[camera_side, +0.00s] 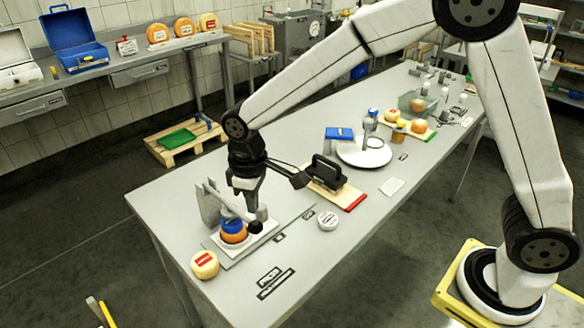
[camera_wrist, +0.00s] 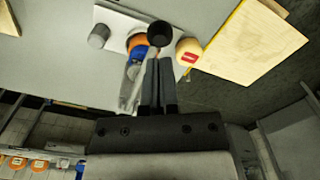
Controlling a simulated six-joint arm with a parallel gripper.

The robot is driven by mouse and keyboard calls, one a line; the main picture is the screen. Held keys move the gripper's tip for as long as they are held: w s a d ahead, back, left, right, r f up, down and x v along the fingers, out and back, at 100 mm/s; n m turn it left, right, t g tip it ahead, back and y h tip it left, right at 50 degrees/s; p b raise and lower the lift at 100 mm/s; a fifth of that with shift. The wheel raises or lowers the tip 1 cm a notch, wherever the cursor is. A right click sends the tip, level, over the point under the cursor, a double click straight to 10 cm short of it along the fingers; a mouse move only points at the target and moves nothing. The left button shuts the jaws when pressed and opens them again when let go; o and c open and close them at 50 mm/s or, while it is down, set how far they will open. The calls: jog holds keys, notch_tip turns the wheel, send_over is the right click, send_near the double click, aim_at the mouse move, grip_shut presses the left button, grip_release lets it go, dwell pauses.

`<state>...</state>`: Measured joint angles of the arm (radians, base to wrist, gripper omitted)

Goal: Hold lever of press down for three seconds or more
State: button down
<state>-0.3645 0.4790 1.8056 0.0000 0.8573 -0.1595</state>
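The press (camera_side: 208,207) stands at the table's near left end, with a grey upright and a white base plate. An orange cheese wheel (camera_side: 233,237) sits in it under a blue pressing piece (camera_side: 232,226). The pale lever slopes down to the right to a black knob (camera_side: 256,228). My gripper (camera_side: 250,206) points down just above the knob. In the wrist view the two fingers (camera_wrist: 157,62) lie side by side, shut, with their tips near the knob (camera_wrist: 160,33). Whether they touch the lever is hard to tell. The orange wheel (camera_wrist: 136,41) is partly hidden there.
A pale cheese wheel with a red label (camera_side: 205,264) stands at the table's corner beside the press. A white round tub (camera_side: 327,221) and a black-handled tool on a board (camera_side: 328,176) stand to the right. The front table surface is mostly clear.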

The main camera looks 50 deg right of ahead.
jog(key=shift+r, duration=1.65)
jog(key=s+d+f+m+t, duration=0.1)
jog(key=s+d+f+m, duration=0.1)
jog(key=s+d, duration=0.5)
jog(key=s+d+f+m+t, duration=0.1)
jog(key=s+d+f+m, duration=0.1)
jog(key=s+d+m, duration=0.2)
jog(key=s+d, duration=0.3)
jog(key=d, duration=0.2)
jog(key=shift+f+t, duration=0.3)
jog(key=shift+f, duration=0.1)
